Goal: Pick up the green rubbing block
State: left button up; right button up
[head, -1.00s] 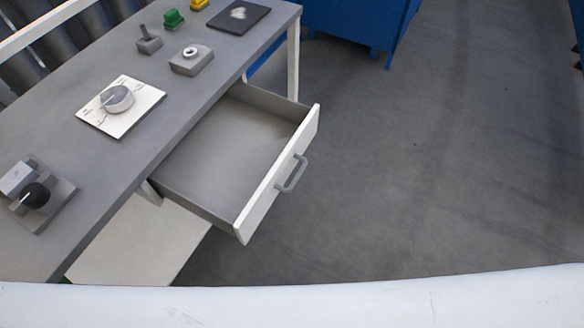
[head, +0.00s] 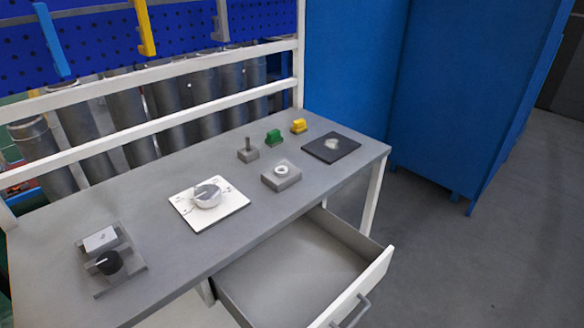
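The green rubbing block (head: 274,137) is small and sits on the grey workbench (head: 150,184) towards its back right. A yellow block (head: 298,125) stands just to its right, apart from it. A grey block with an upright post (head: 248,152) stands to its left. Neither of my grippers shows in the head view, so nothing is seen touching the green block.
A black plate with a pale patch (head: 331,147), a grey block with a ring (head: 281,175), a white dial plate (head: 209,203) and a black-knob fixture (head: 110,260) are on the bench. An open drawer (head: 378,280) juts out in front. Blue cabinets (head: 465,90) stand right.

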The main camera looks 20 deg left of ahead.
aim_at(274, 137)
jog(key=l+u, duration=0.1)
jog(key=u, duration=0.25)
jog(key=i+l+u, duration=0.1)
jog(key=u, duration=0.25)
jog(key=i+l+u, duration=0.15)
jog(key=l+u, duration=0.2)
jog(key=l, duration=0.6)
jog(key=l+u, duration=0.35)
jog(key=l, duration=0.55)
